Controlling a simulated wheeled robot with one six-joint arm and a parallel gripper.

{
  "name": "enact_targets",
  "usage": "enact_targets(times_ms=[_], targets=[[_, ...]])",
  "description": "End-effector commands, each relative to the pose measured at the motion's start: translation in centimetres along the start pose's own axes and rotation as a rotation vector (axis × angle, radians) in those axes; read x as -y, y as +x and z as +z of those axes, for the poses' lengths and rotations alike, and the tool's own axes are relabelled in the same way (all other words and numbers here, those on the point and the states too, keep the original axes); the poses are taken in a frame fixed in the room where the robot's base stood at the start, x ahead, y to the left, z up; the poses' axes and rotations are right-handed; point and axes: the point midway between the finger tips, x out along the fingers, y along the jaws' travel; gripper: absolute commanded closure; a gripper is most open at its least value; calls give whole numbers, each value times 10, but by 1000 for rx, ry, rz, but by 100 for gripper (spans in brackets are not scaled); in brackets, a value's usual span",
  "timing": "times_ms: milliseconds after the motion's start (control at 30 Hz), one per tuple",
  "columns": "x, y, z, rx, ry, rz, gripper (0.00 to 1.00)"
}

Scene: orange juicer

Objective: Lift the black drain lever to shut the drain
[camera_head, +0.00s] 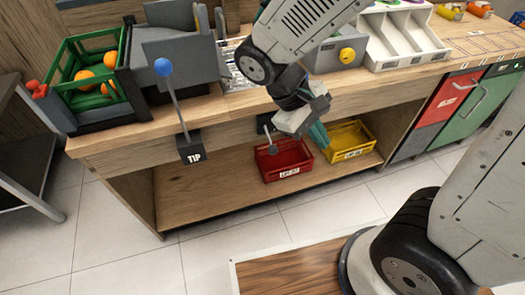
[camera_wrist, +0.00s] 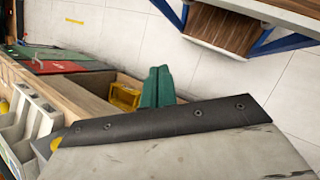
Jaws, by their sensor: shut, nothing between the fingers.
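A short lever with a dark round knob (camera_head: 273,150) hangs below the counter's front edge in the head view, just left of my gripper. I take it for the drain lever; its upper mount is partly hidden by my arm. My gripper (camera_head: 319,136) points down in front of the counter edge, its teal fingers together and empty. The fingers also show closed in the wrist view (camera_wrist: 157,87). The fingers appear apart from the knob, to its right. The lever cannot be made out in the wrist view.
A red bin (camera_head: 286,160) and a yellow bin (camera_head: 350,141) stand on the lower shelf. A blue-knobbed lever on a TIP block (camera_head: 190,147) is farther left. A green crate of oranges (camera_head: 66,78) and a white divided tray (camera_head: 402,38) are on the counter.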

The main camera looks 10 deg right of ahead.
Motion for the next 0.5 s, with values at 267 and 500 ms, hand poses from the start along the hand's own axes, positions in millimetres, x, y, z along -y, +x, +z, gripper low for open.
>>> enact_targets(times_ms=[267, 500], targets=[[14, 24, -60, 99, -117, 279, 100], [33, 47, -116, 111, -204, 541, 100]])
